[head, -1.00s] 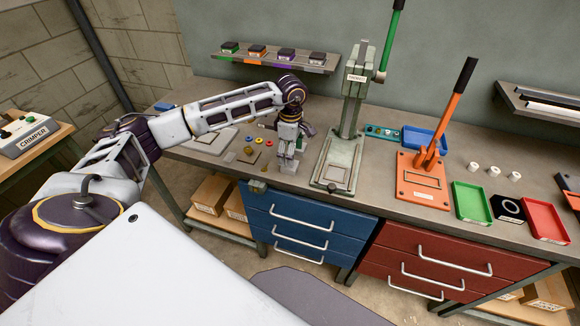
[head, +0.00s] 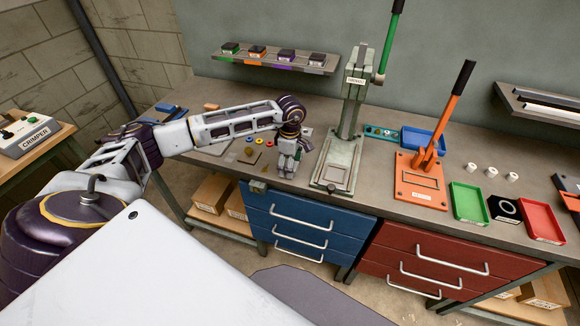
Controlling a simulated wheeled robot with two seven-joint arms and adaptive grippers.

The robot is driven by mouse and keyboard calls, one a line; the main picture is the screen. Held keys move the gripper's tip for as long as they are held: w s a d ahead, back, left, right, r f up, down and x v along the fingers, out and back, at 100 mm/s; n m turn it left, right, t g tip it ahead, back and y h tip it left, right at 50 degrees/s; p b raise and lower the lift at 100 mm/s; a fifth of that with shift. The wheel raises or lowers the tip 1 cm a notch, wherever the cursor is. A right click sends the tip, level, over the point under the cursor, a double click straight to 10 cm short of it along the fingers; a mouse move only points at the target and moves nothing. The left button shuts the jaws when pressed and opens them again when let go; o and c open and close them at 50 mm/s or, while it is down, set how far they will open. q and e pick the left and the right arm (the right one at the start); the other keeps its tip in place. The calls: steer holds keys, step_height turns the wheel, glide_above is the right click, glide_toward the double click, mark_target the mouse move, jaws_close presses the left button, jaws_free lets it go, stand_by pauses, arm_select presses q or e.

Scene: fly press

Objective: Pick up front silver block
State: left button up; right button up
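My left gripper (head: 287,172) points down at the worktop, left of the green press and near the bench's front edge. Its fingers are low, at or just above the surface. The spot where a silver block stood is now covered by the gripper, and I cannot make out the block apart from the fingers. Whether the fingers are open or closed on it is too small to tell. My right gripper is not in view.
The green press (head: 335,177) stands close on the gripper's right. Small coloured rings (head: 259,140) and small pieces lie to its left. An orange lever press (head: 421,190), a green tray (head: 469,203) and a red tray (head: 542,220) are farther right.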

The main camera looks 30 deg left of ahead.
arm_select(q)
steer(key=shift+f, duration=0.1)
stand_by(0.4)
steer(key=c, duration=1.2)
